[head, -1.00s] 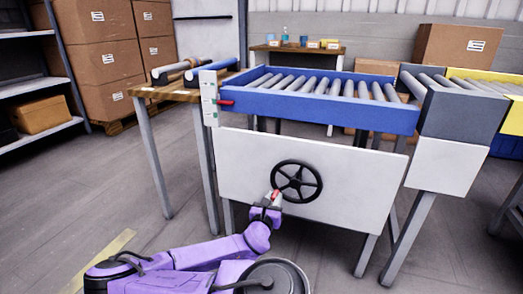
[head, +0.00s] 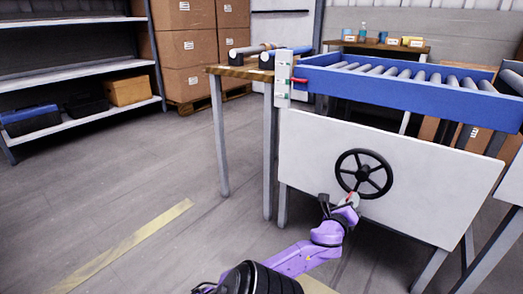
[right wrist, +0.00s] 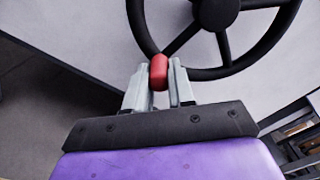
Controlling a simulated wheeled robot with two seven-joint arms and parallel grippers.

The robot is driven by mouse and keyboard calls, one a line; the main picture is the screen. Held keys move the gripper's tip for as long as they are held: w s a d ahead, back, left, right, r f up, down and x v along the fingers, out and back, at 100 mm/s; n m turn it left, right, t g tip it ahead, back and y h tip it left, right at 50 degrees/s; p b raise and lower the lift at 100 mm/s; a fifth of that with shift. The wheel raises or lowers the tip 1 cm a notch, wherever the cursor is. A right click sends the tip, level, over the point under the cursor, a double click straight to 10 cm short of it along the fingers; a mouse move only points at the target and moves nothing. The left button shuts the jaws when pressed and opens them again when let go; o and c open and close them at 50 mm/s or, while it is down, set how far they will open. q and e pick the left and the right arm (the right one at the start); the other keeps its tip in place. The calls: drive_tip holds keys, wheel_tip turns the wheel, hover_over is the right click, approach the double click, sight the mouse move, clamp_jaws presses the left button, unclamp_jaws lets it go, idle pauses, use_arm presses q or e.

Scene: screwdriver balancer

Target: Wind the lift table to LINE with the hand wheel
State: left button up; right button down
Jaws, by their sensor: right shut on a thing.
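The black hand wheel (head: 363,173) is mounted on the white front panel (head: 420,200) of the lift table. Its red handle (right wrist: 158,72) sits at the wheel's lower rim, and my right gripper (right wrist: 160,88) is shut on it. In the head view, my right gripper (head: 342,203) is at the wheel's lower left. The blue roller lift table (head: 400,91) stands above the panel. A red pointer (head: 299,80) at its left end lies against a white scale plate (head: 283,78) with green marks. The scale's lettering is too small to read. My left gripper is out of view.
A wooden-topped bench (head: 240,71) with rollers stands left of the lift table. A grey shelf (head: 75,63) and stacked cardboard boxes (head: 190,48) stand farther left. The floor (head: 150,190) at left is open, with a yellow stripe (head: 125,246).

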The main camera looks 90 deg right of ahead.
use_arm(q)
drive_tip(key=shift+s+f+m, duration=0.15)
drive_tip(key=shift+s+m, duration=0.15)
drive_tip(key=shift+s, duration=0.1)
use_arm(e)
drive_tip(key=shift+s+a+n, duration=0.35)
drive_tip(key=shift+s+n, duration=0.15)
drive_tip(key=shift+n, duration=0.3)
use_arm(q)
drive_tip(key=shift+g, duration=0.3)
use_arm(e)
drive_tip(key=c, duration=1)
unclamp_jaws()
drive_tip(key=shift+o, duration=0.2)
